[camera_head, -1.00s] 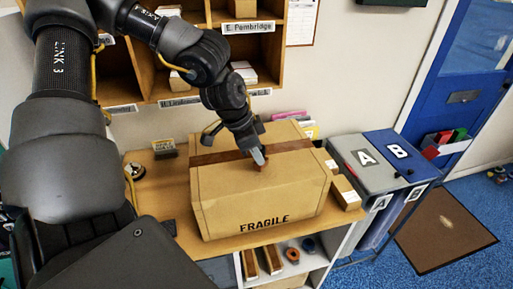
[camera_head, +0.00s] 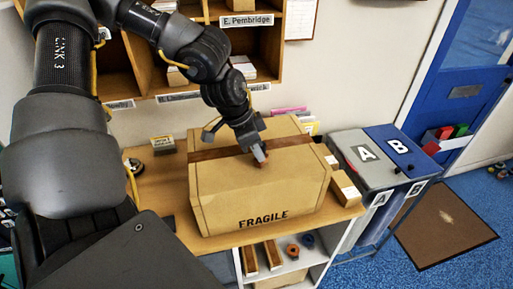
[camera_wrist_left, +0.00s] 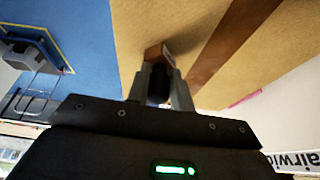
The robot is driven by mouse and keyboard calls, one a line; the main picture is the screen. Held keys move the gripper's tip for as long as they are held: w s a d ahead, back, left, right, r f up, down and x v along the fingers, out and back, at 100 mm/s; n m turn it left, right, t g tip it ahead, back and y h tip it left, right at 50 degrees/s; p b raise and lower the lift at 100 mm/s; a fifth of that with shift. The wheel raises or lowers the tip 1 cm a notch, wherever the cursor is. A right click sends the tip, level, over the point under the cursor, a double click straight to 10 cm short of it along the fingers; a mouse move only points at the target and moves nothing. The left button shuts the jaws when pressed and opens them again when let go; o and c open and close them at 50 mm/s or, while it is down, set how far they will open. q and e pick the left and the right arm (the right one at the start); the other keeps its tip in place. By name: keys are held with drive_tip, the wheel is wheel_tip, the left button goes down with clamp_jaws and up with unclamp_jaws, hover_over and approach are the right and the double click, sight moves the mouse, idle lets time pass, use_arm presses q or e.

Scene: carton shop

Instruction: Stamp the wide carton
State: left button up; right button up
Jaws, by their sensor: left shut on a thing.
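The wide carton (camera_head: 262,190) sits on the wooden counter, closed with a brown tape strip across its top and FRAGILE printed on its front. My left gripper (camera_head: 260,156) is over the middle of the carton's top, pointing down, shut on a small reddish-brown stamp (camera_head: 260,165). In the left wrist view the stamp (camera_wrist_left: 155,54) shows between the fingers, beside the tape on the carton top (camera_wrist_left: 150,18). I cannot tell whether the stamp's underside touches the carton. My right gripper is not in view.
Small boxes (camera_head: 344,187) lie on the counter (camera_head: 160,190) right of the carton. Bins A (camera_head: 362,155) and B (camera_head: 397,146) stand further right. A round metal object (camera_head: 133,166) and small sign (camera_head: 163,145) are at the left. Pigeonholes (camera_head: 190,90) rise behind.

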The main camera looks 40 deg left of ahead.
use_arm(q)
drive_tip(key=shift+f+b, duration=0.4)
idle(0.6)
drive_tip(key=shift+f+b, duration=0.1)
drive_tip(key=shift+b, duration=0.3)
idle(1.3)
wheel_tip(320, 180, up, 2)
drive_tip(key=shift+p, duration=0.65)
drive_tip(key=shift+r+p, duration=1.35)
drive_tip(key=shift+r, duration=1.25)
